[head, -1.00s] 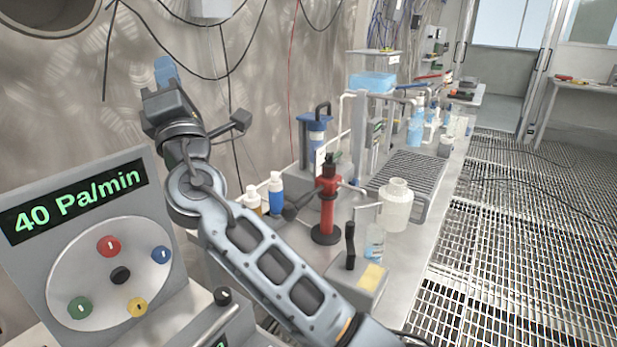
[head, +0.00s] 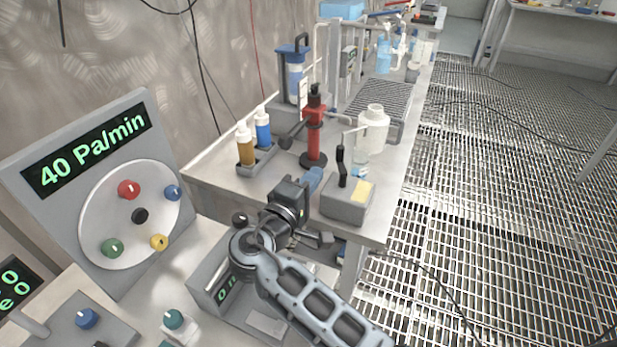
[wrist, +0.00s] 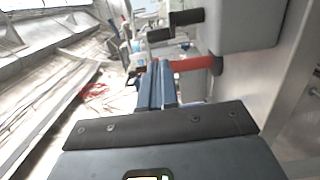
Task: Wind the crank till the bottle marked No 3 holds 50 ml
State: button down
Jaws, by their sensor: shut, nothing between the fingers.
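The crank is a grey box (head: 347,206) with a yellow label and an upright black handle (head: 341,168), near the bench's front corner. In the wrist view the grey box (wrist: 255,22) is at the upper right. Behind the crank, a small clear vessel (head: 361,166) is partly hidden; I can read no mark or level on it. A larger whitish bottle (head: 372,132) stands behind that. No No 3 mark is readable. My gripper (head: 314,179) is shut and empty, just left of the crank box in the picture; its blue fingers (wrist: 156,86) show in the wrist view.
A red stand (head: 314,135) with a black base is behind my gripper. Brown (head: 245,147) and blue (head: 263,130) bottles sit in a tray to its left. A 40 Pa/min panel (head: 95,190) with coloured knobs is at left.

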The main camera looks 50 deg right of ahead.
aim_at(338, 155)
jog(key=p+x, duration=0.1)
jog(key=x, duration=0.5)
jog(key=shift+d, duration=0.35)
jog(key=shift+w+d+f+b, duration=0.1)
jog(key=shift+w+d+b, duration=0.15)
jog(key=shift+d+b, duration=0.3)
dwell(0.5)
jog(key=shift+d+b, duration=0.55)
dwell(0.6)
jog(key=shift+s+v, duration=0.45)
jog(key=shift+v, duration=5.3)
jog(key=p+x, duration=0.1)
jog(key=x, duration=0.9)
jog(key=shift+d+p, duration=0.1)
jog(key=shift+p, duration=0.2)
